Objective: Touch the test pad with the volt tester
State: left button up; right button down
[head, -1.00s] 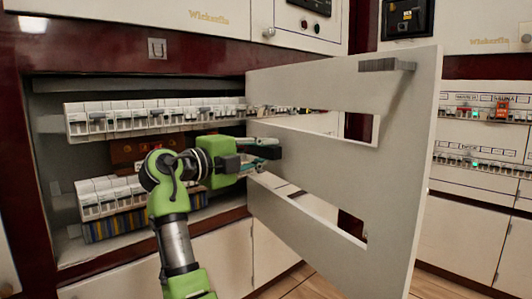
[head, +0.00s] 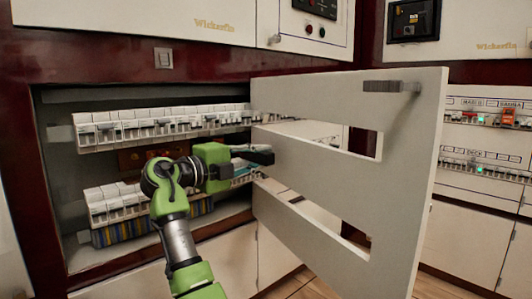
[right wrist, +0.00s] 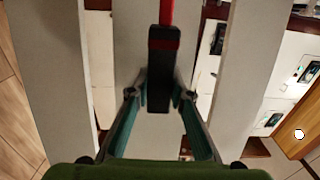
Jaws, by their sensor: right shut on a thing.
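My right gripper (head: 248,163) is in front of the open cabinet, at the near edge of the swung-out white door panel. Its teal fingers (right wrist: 157,100) are shut on the volt tester (right wrist: 162,75), which has a black body and a red shaft pointing up and away in the right wrist view. In the head view the tester (head: 258,157) shows as a small dark bar against the door. Its tip is out of frame in the wrist view. I cannot pick out the test pad in either view. My left gripper is not in view.
The slotted white door (head: 405,150) stands open to the right of my gripper, very close to it. Inside the cabinet are an upper breaker row (head: 165,123) and a lower breaker row (head: 118,200), with a dark red-brown panel (head: 132,160) between them.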

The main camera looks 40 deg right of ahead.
jog(key=shift+w+a+r+p, duration=0.1)
jog(key=shift+w+r+p, duration=0.05)
jog(key=shift+w+p, duration=1.15)
jog(key=shift+w+a+r+p, duration=0.1)
jog(key=shift+w+p, duration=0.85)
jog(key=shift+w, duration=0.5)
jog(key=shift+w+f+p, duration=0.2)
jog(key=shift+w+p, duration=0.35)
jog(key=shift+w, duration=0.05)
jog(key=shift+w+a+p, duration=0.1)
jog(key=shift+w+p, duration=0.2)
jog(key=shift+w, duration=0.05)
jog(key=shift+w, duration=0.2)
jog(key=shift+w, duration=0.15)
